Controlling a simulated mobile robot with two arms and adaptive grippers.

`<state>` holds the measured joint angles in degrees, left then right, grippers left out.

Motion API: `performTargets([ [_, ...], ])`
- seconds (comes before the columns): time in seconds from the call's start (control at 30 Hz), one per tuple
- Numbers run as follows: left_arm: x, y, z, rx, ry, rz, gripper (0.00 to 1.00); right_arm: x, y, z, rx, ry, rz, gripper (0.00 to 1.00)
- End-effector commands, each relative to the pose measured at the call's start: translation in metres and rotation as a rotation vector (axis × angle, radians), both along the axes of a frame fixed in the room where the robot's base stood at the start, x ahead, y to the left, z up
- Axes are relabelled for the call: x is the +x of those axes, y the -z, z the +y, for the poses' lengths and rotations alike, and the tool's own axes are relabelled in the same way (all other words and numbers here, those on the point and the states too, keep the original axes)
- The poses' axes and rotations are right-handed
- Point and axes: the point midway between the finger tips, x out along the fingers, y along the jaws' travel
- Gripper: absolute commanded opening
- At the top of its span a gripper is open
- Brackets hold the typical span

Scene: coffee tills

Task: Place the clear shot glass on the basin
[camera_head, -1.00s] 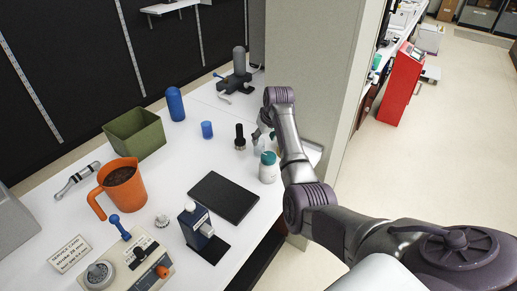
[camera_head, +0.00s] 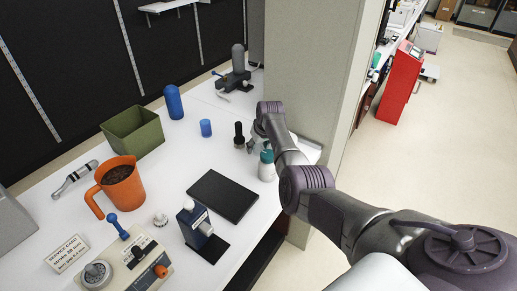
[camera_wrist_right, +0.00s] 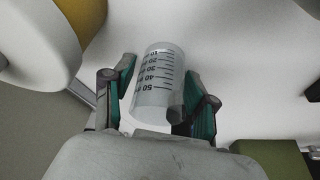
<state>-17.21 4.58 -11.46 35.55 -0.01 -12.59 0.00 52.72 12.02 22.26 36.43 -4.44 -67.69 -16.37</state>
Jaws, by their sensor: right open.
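The clear shot glass (camera_wrist_right: 158,78) with dark measuring marks shows in the right wrist view between the two fingers of my right gripper (camera_wrist_right: 152,100). The fingers are open, one on each side of the glass; whether either touches it I cannot tell. In the head view my right gripper (camera_head: 255,143) is low over the white counter, beside a black bottle, and the glass is not clearly visible there. An olive-green open square container (camera_head: 133,132) stands at the back left; it may be the basin, but I cannot tell for sure. My left gripper is not in view.
A black flat pad (camera_head: 223,196), a small blue cup (camera_head: 206,128), a blue cylinder (camera_head: 174,103) and an orange jug (camera_head: 122,186) are on the counter. A wall panel rises at the right.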

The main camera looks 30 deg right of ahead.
Motion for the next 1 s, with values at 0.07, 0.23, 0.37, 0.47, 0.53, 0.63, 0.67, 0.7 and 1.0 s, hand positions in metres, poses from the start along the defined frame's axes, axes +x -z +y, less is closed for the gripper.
performTargets([
  [0.07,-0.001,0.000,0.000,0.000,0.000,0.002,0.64,0.000,0.000,0.000,0.000,0.000,0.000,0.57],
  [0.23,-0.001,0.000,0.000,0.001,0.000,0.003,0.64,0.000,0.000,0.000,0.000,0.000,0.000,0.34],
  [0.37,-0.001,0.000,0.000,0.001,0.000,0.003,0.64,0.000,0.000,0.000,0.000,0.000,0.000,0.12],
  [0.47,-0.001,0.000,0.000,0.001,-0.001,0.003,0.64,0.000,-0.001,0.000,0.000,0.000,0.000,0.09],
  [0.53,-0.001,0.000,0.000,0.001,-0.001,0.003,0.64,0.000,0.000,0.000,0.000,0.000,0.000,0.08],
  [0.63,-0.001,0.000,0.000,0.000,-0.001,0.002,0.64,0.000,-0.003,0.000,-0.001,0.000,-0.001,0.08],
  [0.67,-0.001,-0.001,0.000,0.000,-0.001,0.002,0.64,0.000,-0.005,0.000,-0.001,0.000,-0.001,0.08],
  [0.7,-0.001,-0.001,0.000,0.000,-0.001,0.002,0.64,0.000,-0.009,0.000,-0.001,0.000,-0.002,0.08],
  [1.0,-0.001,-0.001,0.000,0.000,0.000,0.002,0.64,0.001,-0.065,0.000,-0.003,0.000,-0.004,0.08],
])
